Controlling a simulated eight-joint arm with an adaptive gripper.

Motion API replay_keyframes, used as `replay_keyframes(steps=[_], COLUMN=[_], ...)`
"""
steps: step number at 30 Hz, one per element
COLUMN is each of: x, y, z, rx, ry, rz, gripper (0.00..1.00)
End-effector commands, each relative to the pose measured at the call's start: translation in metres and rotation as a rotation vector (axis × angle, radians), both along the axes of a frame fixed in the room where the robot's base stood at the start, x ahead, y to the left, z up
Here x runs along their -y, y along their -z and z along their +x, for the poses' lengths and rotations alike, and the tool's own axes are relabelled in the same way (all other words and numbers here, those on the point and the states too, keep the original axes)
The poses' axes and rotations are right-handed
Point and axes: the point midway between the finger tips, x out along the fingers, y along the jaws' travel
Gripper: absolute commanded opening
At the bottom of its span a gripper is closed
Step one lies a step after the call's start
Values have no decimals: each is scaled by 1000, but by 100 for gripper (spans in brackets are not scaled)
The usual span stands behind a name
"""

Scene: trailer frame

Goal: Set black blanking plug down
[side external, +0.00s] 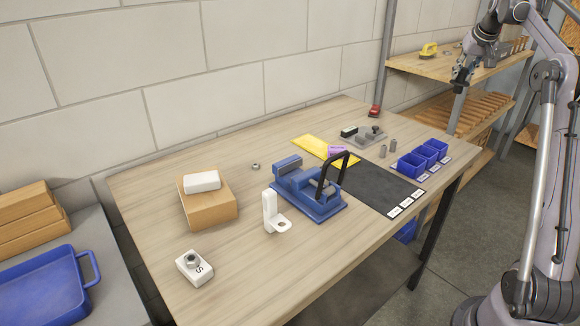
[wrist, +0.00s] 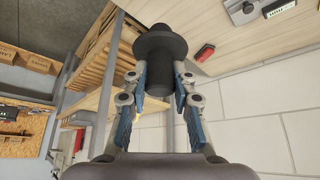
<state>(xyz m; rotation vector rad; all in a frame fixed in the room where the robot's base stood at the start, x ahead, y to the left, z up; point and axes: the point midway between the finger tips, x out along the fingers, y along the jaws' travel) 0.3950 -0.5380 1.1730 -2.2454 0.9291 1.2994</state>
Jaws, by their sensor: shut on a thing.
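My gripper shows in the wrist view (wrist: 160,88), shut on the black blanking plug (wrist: 160,45), a dark round body with a wide flange. The plug is held between the two blue-padded fingers. In the side external view my gripper (side external: 459,84) is at the upper right, raised in front of the wooden shelf and beyond the right end of the table. The plug is too small and dark to make out there. The wooden table (side external: 140,215) lies below and to the left of my gripper.
Blue bins (side external: 411,165) with labels stand at the table's right end, beside a black mat (side external: 375,182). A blue vise (side external: 308,195), a yellow cloth (side external: 325,150), a grey fixture (side external: 368,136) and a red object (side external: 375,111) are on the table. A shelf (side external: 440,65) stands behind.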

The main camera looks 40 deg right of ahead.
Motion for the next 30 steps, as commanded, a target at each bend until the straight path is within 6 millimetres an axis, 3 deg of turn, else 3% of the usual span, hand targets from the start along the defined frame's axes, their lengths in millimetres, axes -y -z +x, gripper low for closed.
replay_keyframes(steps=[7,11,14,21,30], x=[-46,-83,-120,-227,-367], y=[-6,-9,-12,-18,-20], z=[31,52,69,101,110], rx=[0,1,1,2,2], ry=[-122,-217,-310,-575,-927], rz=[0,1,1,0,2], gripper=[0,0,0,0,0])
